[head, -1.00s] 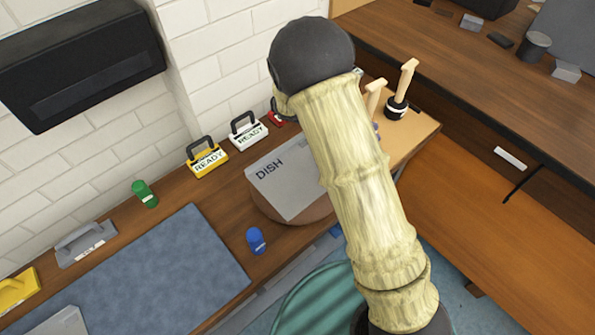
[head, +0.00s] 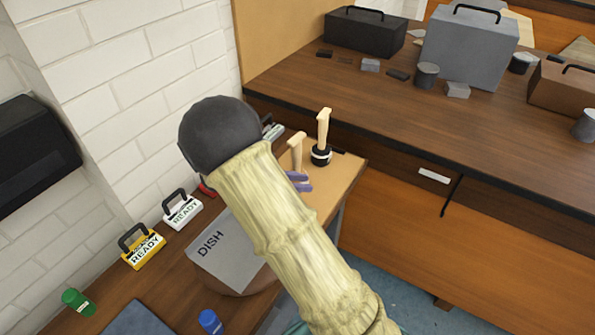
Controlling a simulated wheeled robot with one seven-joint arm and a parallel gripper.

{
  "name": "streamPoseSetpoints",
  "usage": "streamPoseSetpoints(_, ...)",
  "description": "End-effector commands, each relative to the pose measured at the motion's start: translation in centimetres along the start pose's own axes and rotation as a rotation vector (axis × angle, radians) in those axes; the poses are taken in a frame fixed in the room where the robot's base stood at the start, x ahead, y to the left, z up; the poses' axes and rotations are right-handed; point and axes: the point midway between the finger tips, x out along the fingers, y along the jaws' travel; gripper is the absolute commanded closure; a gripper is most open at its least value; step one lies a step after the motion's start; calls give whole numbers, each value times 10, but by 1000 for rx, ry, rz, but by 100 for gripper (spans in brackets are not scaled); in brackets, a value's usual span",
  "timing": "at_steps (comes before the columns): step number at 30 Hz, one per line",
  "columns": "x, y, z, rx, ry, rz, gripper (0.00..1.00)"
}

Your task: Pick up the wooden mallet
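A tool with a pale wooden handle and a dark round head with a white band, which looks like the mallet (head: 323,135), stands handle-up on the light wooden top at the far corner of the bench. A second pale wooden handle (head: 297,150) rises just left of it; its lower end is partly hidden behind my arm. I cannot tell for sure which one the task means. My arm crosses the middle of the view, its dark rounded joint left of both handles. My gripper is not in view.
A purple object (head: 300,181) lies beside the handles. A dark wooden counter (head: 400,115) with boxes stands behind.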

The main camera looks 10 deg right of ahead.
Motion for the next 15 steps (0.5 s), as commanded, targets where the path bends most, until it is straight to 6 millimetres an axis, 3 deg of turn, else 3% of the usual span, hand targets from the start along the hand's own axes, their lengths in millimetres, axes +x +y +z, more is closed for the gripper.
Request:
streamPoseSetpoints(8,4,-4,1,17,27,-15,76)
streamPoseSetpoints(11,12,-17,1,71,108,-56,76)
streamPoseSetpoints(15,26,-50,0,238,316,-170,76)
